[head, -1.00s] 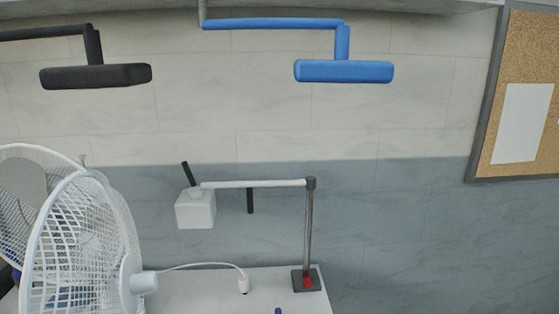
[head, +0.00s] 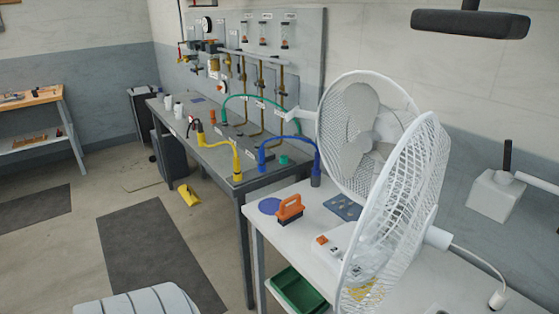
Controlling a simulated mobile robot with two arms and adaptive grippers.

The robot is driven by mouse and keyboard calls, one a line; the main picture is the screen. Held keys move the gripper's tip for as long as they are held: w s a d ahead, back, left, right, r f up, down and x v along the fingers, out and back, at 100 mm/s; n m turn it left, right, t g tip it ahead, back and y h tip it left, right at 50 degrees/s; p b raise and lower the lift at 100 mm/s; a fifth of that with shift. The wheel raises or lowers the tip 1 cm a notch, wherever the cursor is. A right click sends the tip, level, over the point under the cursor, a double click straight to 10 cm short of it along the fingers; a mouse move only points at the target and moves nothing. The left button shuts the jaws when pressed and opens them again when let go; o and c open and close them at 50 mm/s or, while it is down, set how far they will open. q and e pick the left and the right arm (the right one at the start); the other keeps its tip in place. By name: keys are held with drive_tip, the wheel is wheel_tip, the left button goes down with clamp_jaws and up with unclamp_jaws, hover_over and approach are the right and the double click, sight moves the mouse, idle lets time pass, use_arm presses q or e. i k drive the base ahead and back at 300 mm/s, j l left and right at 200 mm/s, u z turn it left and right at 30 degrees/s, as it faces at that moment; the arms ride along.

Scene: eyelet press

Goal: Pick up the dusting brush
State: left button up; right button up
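An orange-handled tool with a dark block-like base (head: 289,208) stands on the near left part of the white table (head: 270,235). It may be the dusting brush, but I cannot make out bristles. No other brush is clear in the head view.
A blue disc (head: 269,206) and a dark blue plate (head: 343,207) lie near the orange tool. A green tray (head: 298,291) sits lower down. A grey bench with pipes (head: 205,157) stands beyond; floor is open at left.

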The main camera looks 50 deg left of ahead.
sight(285, 215)
drive_tip(key=u, duration=1.6)
